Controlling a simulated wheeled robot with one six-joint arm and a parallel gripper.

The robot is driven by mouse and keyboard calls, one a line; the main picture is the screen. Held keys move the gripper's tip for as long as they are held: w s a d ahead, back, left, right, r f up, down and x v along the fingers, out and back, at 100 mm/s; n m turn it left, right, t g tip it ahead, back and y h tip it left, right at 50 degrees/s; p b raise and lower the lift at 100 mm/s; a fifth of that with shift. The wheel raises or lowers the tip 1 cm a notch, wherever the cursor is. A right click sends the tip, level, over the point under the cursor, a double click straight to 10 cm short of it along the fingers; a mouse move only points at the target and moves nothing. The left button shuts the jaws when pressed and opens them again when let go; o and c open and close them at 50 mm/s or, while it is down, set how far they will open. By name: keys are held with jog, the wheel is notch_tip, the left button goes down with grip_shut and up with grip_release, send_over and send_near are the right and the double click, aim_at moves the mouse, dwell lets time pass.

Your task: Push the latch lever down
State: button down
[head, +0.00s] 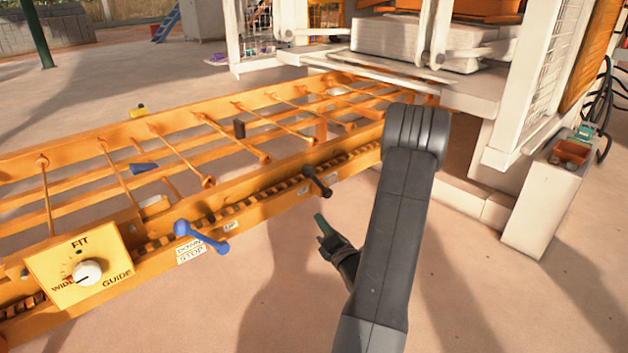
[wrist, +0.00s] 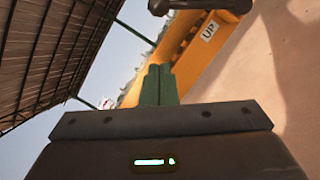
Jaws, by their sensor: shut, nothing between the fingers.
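Two levers stand on the near rail of the orange conveyor. One is black (head: 317,181), standing out toward the near side; a dark bar, apparently this lever, shows at the top edge of the wrist view (wrist: 200,4). The other is blue (head: 200,237), farther left, beside a "DOWN STOP" label. No label visibly names either one the latch. My gripper (head: 319,220) is in front of the rail, below the black lever and apart from it. Its green fingers are shut and empty, and also show in the wrist view (wrist: 158,85).
The orange roller conveyor (head: 110,130) runs from lower left to the white press frame (head: 470,85). A yellow dial panel (head: 45,275) marked FIT, WIDE and GUIDE sits at lower left. An "UP" label (wrist: 209,30) is on the rail. The floor (head: 270,290) in front is clear.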

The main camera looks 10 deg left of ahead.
dwell(0.3)
jog(key=w+d+r+b+x, duration=0.1)
jog(key=b+x, duration=0.1)
jog(key=x, duration=1.1)
jog(key=shift+d+r, duration=0.3)
jog(key=shift+d, duration=0.15)
jog(key=shift+d+r, duration=0.1)
